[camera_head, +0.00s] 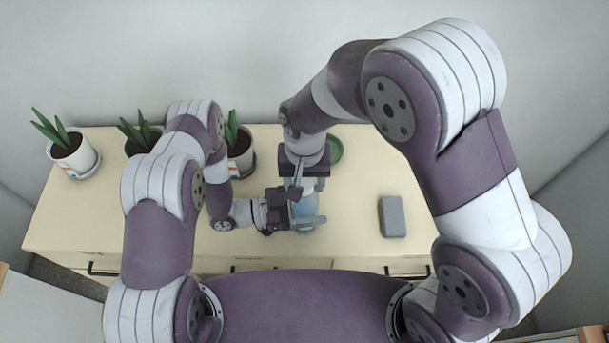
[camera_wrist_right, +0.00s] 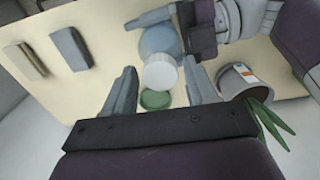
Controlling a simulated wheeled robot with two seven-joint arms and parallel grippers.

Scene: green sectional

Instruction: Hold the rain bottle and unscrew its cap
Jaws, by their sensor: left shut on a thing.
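The rain bottle has a blue rounded body (camera_wrist_right: 158,42) and a white cap (camera_wrist_right: 160,76). In the head view its blue body (camera_head: 304,210) shows near the middle of the cabinet top, partly hidden by my grippers. My left gripper (camera_head: 293,213) comes in from the left and is shut on the bottle's body; it also shows in the right wrist view (camera_wrist_right: 178,22). My right gripper (camera_wrist_right: 160,72) is open above the bottle, one finger on each side of the cap, with gaps visible. In the head view my right gripper (camera_head: 299,187) partly covers the bottle.
A green dish (camera_head: 334,150) lies behind the bottle. A grey box (camera_head: 391,216) lies to the right, with clear surface between. Potted plants (camera_head: 75,152) stand along the back left, one pot (camera_wrist_right: 238,80) close to my right gripper. A brownish block (camera_wrist_right: 26,59) lies farther off.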

